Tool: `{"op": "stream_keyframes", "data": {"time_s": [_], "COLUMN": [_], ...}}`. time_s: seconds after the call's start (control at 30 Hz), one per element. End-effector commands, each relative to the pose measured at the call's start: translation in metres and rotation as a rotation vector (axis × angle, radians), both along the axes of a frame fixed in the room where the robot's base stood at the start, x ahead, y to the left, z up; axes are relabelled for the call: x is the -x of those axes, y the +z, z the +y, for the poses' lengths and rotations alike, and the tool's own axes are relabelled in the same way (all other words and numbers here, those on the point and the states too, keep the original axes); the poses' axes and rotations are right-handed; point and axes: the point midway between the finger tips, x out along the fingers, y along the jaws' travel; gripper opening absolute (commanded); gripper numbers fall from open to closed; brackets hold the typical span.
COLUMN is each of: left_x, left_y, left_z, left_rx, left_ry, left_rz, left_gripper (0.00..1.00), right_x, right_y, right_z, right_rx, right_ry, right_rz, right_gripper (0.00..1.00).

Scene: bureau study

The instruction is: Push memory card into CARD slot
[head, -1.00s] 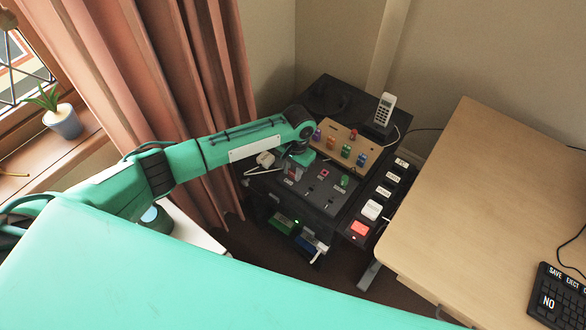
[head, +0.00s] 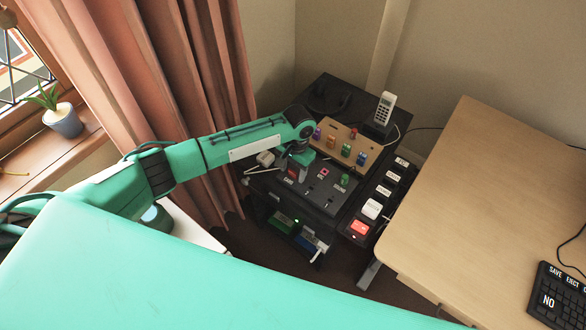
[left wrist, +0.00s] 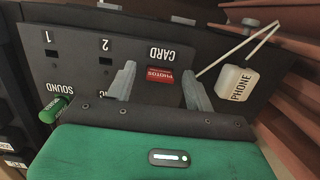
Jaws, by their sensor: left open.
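The memory card (left wrist: 160,75) is red, marked PHOTOS, and stands at the CARD slot of the dark panel (left wrist: 78,68) in the left wrist view. How deep it sits cannot be told. My left gripper (left wrist: 160,86) is open, one finger on each side of the card, with visible gaps to it. In the head view the left gripper (head: 297,163) is over the left part of the panel, and the red card (head: 291,173) shows just below it. My right gripper is in neither view.
A green plug (left wrist: 54,109) sits at the SOUND socket. A white PHONE plug (left wrist: 236,84) lies right of the panel. A wooden board (head: 335,139) with several coloured plugs, a handset (head: 384,108) and a button strip (head: 383,193) are nearby. A desk (head: 470,190) stands right.

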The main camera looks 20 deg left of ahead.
Motion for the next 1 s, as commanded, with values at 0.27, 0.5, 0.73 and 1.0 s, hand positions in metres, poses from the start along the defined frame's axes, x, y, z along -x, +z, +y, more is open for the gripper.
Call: {"op": "stream_keyframes", "data": {"time_s": [0.27, 0.5, 0.73, 1.0], "left_x": [-0.006, -0.013, -0.015, -0.016], "left_y": [0.048, 0.103, 0.132, 0.137], "left_z": [-0.002, -0.005, -0.006, -0.006], "left_rx": [0.002, 0.001, 0.0, 0.0], "left_ry": [-0.002, -0.001, 0.0, 0.0], "left_rz": [-0.004, -0.004, -0.001, 0.0], "left_gripper": [0.53, 0.53, 0.53, 0.53], "right_x": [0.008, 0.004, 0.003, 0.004], "right_y": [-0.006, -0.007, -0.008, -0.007], "right_z": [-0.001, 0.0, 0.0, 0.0], "right_rx": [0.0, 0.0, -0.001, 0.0], "right_ry": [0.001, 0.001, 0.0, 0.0], "right_rz": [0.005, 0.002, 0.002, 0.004], "right_gripper": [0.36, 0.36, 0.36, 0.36]}}
